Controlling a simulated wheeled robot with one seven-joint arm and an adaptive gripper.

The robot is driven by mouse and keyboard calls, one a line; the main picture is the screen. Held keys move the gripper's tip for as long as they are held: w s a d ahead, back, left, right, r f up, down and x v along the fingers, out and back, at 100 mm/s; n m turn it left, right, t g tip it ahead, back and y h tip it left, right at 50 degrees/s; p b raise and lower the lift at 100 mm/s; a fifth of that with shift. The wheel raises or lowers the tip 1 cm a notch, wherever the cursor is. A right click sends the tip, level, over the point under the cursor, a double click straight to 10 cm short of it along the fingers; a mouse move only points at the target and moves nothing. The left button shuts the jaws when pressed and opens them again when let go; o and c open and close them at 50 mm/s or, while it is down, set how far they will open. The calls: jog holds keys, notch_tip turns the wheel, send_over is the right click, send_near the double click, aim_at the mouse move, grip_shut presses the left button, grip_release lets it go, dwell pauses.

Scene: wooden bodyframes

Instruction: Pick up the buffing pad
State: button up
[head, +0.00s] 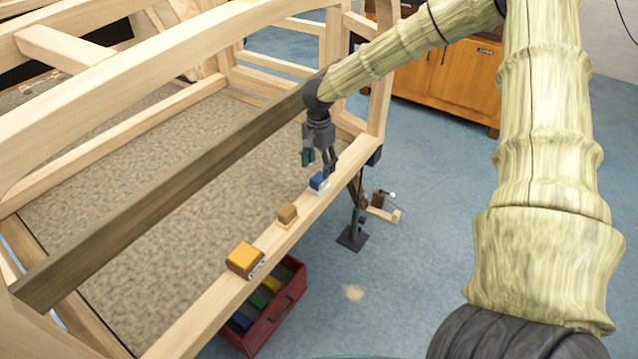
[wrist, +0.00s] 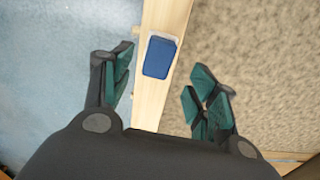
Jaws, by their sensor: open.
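A small blue block with a white layer, which looks like the buffing pad (head: 319,182), lies on the light wooden rail (head: 215,297). In the wrist view the blue pad (wrist: 160,57) sits on the rail, between the finger lines and slightly ahead of the palm. My gripper (head: 319,162) is open and empty, pointing down just above the pad. In the wrist view my gripper (wrist: 161,80) has its fingers spread on both sides of the rail. I cannot see any finger touching the pad.
A brown block (head: 287,214) and a yellow-topped block (head: 245,258) lie farther along the rail. A red crate (head: 286,309) with coloured items stands below. A dark beam (head: 160,190) crosses the frame left of my gripper. Blue floor is open to the right.

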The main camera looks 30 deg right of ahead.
aim_at(319, 177)
jog(key=shift+s+f+p, duration=0.15)
jog(key=shift+f+p, duration=0.25)
jog(key=shift+f, duration=2.7)
jog(key=c, duration=1.1)
